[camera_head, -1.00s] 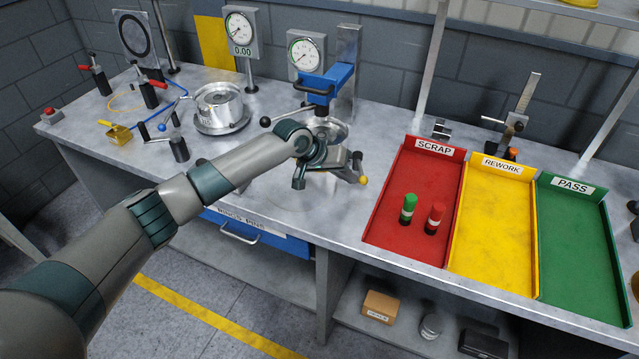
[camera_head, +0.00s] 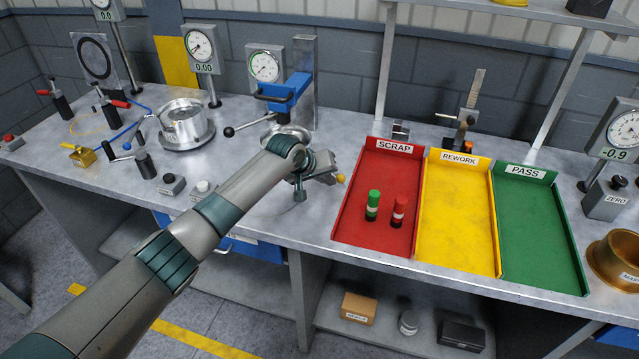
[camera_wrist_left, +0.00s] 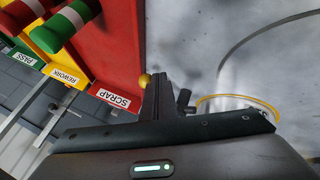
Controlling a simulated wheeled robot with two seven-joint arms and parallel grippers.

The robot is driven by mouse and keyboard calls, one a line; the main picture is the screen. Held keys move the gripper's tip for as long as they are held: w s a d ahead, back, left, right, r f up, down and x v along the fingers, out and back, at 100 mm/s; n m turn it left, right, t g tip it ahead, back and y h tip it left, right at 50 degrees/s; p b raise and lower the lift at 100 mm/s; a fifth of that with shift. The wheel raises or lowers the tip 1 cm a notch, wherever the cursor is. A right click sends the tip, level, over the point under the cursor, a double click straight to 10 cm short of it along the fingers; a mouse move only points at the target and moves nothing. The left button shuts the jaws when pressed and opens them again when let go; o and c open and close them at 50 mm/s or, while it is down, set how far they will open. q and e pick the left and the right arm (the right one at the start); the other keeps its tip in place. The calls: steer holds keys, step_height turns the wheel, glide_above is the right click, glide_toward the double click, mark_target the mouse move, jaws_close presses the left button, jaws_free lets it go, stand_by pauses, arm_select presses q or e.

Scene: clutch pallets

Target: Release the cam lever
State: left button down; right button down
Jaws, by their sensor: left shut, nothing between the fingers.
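My left gripper (camera_head: 328,176) is low over the bench, left of the red tray. In the left wrist view its dark fingers (camera_wrist_left: 162,98) are together, with nothing held. A small yellow ball knob (camera_head: 341,178) shows right by the fingertips; it also appears at their end in the left wrist view (camera_wrist_left: 145,80). Whether they touch, and what the knob is mounted on, I cannot tell. A black-ball lever (camera_head: 229,132) sticks out left from beside the blue press (camera_head: 286,95). Which is the cam lever is unclear. My forearm hides part of the round metal fixture (camera_head: 287,132). My right gripper is not in view.
The red scrap tray (camera_head: 345,222), holding a green and a red piece, stands close to the right. The yellow rework (camera_head: 455,225) and green pass (camera_head: 535,235) trays follow. A round metal part (camera_head: 185,125), dial gauges and small clamps stand at left.

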mark_target(341, 177)
arm_select(q)
steer(key=shift+w+d+b, duration=0.2)
steer(key=shift+d+b, duration=0.15)
steer(key=shift+d, duration=0.9)
steer(key=shift+d+r, duration=0.25)
steer(key=shift+r, duration=0.1)
